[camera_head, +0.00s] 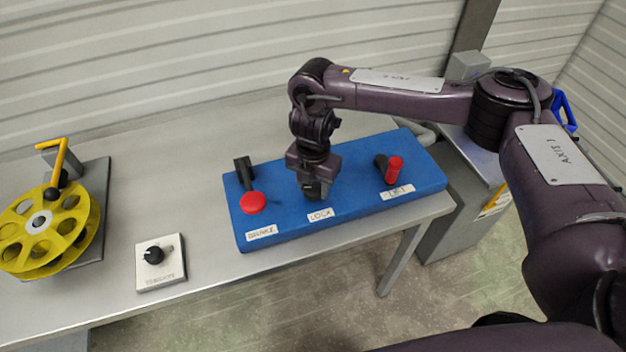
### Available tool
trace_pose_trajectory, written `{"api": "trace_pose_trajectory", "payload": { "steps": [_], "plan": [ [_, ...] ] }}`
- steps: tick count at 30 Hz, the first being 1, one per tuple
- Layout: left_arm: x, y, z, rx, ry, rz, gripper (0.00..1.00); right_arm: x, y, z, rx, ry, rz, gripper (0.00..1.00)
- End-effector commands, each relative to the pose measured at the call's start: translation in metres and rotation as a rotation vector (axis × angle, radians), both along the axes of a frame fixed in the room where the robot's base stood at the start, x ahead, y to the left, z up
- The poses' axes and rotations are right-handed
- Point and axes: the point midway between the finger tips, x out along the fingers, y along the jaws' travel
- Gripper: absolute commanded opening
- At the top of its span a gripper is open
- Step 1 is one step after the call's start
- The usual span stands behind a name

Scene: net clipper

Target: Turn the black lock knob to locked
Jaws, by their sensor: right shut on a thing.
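My right gripper (315,189) points down at the middle of the blue panel (352,160), just behind the label "LOCK" (320,215). It is shut on the black lock knob, which the gripper hides almost wholly. I cannot tell which way the knob is turned. My left gripper is not in view.
On the panel, a red-topped lever (253,202) stands left of the gripper and another red-handled lever (394,170) right of it. A white plate with a small black knob (154,255) lies front left. A yellow spoked wheel (70,229) stands far left. Bare table lies between.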

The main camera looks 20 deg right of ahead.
Motion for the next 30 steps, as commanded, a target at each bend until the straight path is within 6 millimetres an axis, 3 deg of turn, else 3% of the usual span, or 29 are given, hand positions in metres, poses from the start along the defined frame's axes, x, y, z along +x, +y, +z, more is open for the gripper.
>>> {"api": "trace_pose_trajectory", "payload": {
  "steps": [30],
  "plan": [
    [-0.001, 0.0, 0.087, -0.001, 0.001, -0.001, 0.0, 0.001, -0.001, 0.005, -0.002, -0.002, -0.942, 0.2]
  ]
}}
